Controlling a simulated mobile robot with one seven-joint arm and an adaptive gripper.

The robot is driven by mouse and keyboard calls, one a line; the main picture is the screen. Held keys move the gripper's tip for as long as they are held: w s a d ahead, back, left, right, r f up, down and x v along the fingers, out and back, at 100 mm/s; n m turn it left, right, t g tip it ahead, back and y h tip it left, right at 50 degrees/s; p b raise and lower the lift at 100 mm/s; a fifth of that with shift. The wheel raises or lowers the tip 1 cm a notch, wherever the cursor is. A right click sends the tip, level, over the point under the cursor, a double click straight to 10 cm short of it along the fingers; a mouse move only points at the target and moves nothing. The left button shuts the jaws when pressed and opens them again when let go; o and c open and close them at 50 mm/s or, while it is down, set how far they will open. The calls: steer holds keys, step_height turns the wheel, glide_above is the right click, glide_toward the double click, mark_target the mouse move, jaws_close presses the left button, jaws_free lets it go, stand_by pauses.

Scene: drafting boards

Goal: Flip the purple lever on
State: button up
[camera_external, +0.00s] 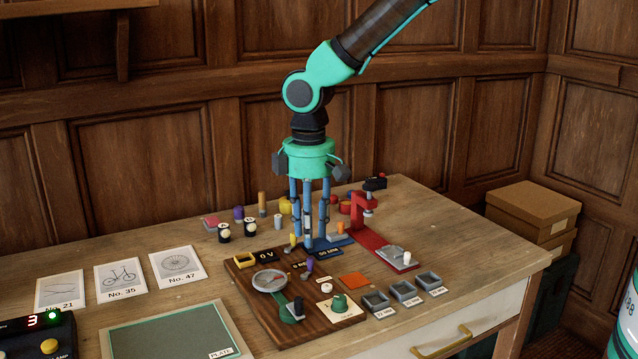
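The purple lever (309,265) stands up from the dark wooden board, just right of the round dial (270,280). Its tip is small, so I cannot tell which way it is set. My gripper (309,241) hangs straight down with its several long blue fingers apart and nothing visibly held between them. In the picture the fingertips are just above and behind the purple lever. I cannot tell how far apart in depth they are. A yellow lever (292,241) is close to the left finger.
A red clamp (362,215) stands to the right. Grey trays (403,290) line the front right. Bottles and cylinders stand behind left.

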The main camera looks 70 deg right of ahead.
steer(key=shift+r, duration=2.6)
steer(key=shift+r, duration=0.15)
steer(key=s+a+r+m+t, duration=0.1)
steer(key=s+a+r, duration=0.1)
steer(key=s+r, duration=1)
steer(key=s+a+r+t, duration=0.2)
steer(key=s+r, duration=0.6)
steer(key=r, duration=0.8)
steer(key=s+a+r+t, duration=0.1)
steer(key=s+r, duration=0.1)
steer(key=s, duration=1.2)
steer(key=s+a+r+m+t, duration=0.1)
steer(key=s+r, duration=0.1)
steer(key=s, duration=1.2)
steer(key=shift+m+t+b, duration=0.3)
